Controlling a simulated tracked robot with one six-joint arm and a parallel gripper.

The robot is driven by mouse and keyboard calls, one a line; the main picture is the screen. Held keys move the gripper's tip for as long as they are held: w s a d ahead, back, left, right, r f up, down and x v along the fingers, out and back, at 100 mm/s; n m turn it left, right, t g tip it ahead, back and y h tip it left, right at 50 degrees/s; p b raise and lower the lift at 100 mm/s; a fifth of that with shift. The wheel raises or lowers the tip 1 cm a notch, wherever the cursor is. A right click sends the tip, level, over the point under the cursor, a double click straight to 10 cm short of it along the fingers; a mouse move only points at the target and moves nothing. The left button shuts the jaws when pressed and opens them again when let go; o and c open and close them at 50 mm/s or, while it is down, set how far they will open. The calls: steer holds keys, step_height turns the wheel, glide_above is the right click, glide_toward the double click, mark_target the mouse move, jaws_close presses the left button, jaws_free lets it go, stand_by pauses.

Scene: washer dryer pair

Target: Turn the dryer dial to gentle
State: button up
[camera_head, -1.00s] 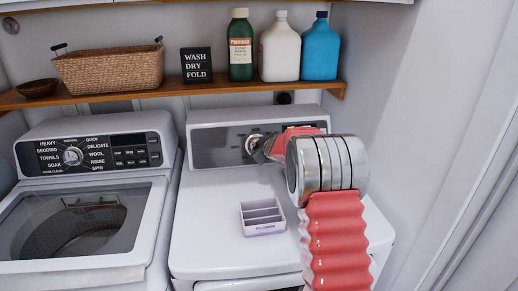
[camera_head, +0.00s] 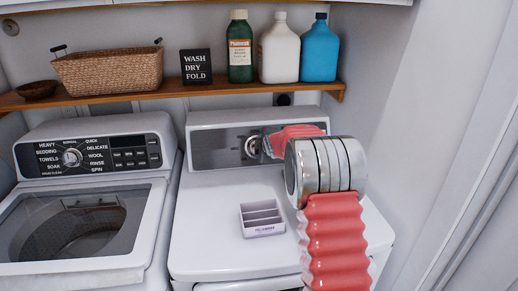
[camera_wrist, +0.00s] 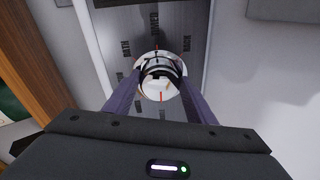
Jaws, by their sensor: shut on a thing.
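The dryer dial (camera_head: 250,146) is a round silver-white knob on the dark grey control panel at the back of the white dryer (camera_head: 205,205). My gripper (camera_head: 258,147) reaches in from the right and is shut on the dial. In the wrist view, the two dark fingers of my gripper (camera_wrist: 159,84) lie on either side of the dial (camera_wrist: 160,92). The dial shows a short red mark at its lower edge there. My arm hides the right part of the panel.
A small white divided tray (camera_head: 262,232) sits on the dryer top, left of my arm. The washer (camera_head: 72,225) stands to the left. A wooden shelf (camera_head: 165,90) above holds a basket, a sign and several bottles. A wall (camera_head: 400,110) is close on the right.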

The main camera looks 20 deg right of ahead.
steer(key=shift+a+f, duration=0.15)
steer(key=shift+a, duration=0.15)
steer(key=o, duration=1)
steer(key=shift+d, duration=0.15)
steer(key=shift+o, duration=0.2)
steer(key=d+v, duration=0.1)
steer(key=v, duration=1.2)
steer(key=shift+s+a+r, duration=0.25)
steer(key=shift+s+a, duration=0.05)
steer(key=shift+a, duration=0.2)
